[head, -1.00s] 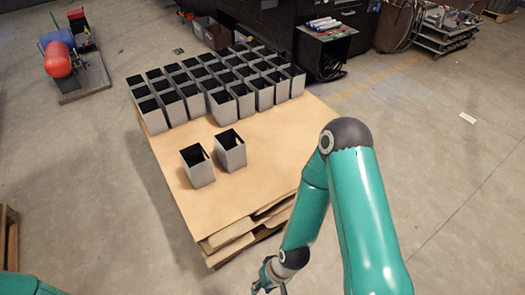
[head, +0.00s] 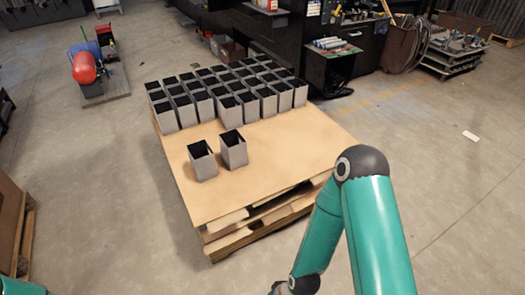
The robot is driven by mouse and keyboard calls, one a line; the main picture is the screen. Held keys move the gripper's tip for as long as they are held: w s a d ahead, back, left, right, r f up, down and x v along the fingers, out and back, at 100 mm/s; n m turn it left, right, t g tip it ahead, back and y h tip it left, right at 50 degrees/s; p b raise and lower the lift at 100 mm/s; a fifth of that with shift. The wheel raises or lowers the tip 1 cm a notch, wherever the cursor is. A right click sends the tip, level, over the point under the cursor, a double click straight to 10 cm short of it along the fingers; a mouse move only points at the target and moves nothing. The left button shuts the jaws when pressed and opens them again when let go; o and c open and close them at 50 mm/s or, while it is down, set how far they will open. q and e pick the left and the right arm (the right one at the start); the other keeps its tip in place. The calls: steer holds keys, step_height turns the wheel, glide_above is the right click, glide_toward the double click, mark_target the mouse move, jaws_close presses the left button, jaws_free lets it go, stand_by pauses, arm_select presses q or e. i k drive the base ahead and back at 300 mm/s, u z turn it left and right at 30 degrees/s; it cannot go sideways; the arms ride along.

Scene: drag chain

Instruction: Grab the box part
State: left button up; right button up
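Grey, open-topped box parts stand on a cardboard-covered pallet (head: 290,150) in the head view. Several stand close together in rows (head: 228,92) at the far side. Two stand apart nearer to me: a left one (head: 203,164) and a right one (head: 233,152), side by side and upright. My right arm, green with dark joints, comes in at the lower right, in front of the pallet's near right corner. My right gripper (head: 280,288) is cut off by the bottom edge, and its fingers are not clear. Only a bit of my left arm shows at the bottom left; its gripper is out of view.
The pallet's near edge shows stacked boards. A dark workbench (head: 335,65) with tools stands behind it. A red tank (head: 84,68) is at the far left, and a wooden pallet or crate (head: 12,225) at the left edge. The floor right of the pallet is mostly clear.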

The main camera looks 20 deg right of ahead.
mark_target(235, 154)
steer(key=u, duration=0.15)
steer(key=i, duration=0.85)
steer(key=z, duration=0.2)
steer(key=k, duration=0.8)
steer(key=u, duration=0.25)
steer(key=i, duration=1.35)
steer(key=z, duration=0.15)
